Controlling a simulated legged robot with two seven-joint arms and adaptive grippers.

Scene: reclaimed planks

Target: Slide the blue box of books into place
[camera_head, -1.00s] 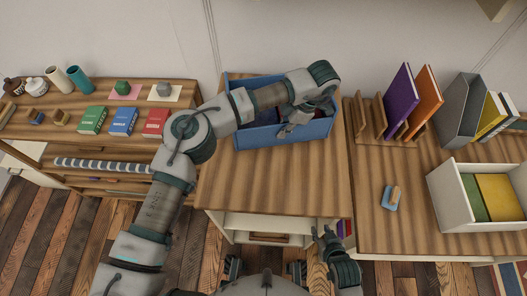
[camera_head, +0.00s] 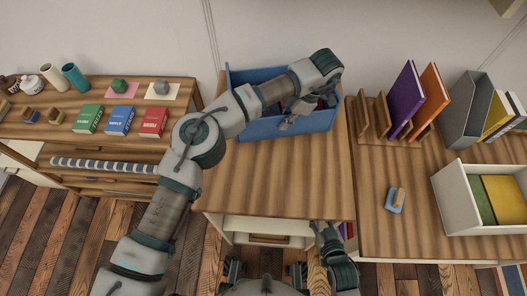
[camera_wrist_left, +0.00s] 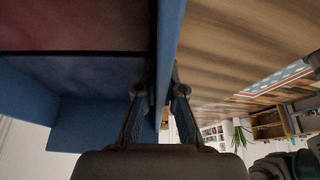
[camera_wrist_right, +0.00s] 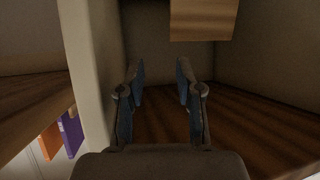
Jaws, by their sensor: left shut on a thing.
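The blue box (camera_head: 255,131) stands at the back of the middle wooden table (camera_head: 280,180), near the wall. Books lie inside it, mostly hidden in the head view by my left arm; a dark red and a dark blue surface show in the left wrist view. My left gripper (camera_head: 286,125) is shut on the box's front wall, with one finger on each side of that wall (camera_wrist_left: 168,35) in the left wrist view. My right gripper (camera_head: 324,230) is low, at the table's front right; in the right wrist view it is open and empty (camera_wrist_right: 160,75).
The left shelf holds green, blue and red books (camera_head: 120,121), cups and small blocks. The right table has a rack with purple and orange books (camera_head: 405,100), a grey file holder (camera_head: 468,110), a white bin (camera_head: 455,190) and a small brush-like item (camera_head: 396,200). The middle table's front is clear.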

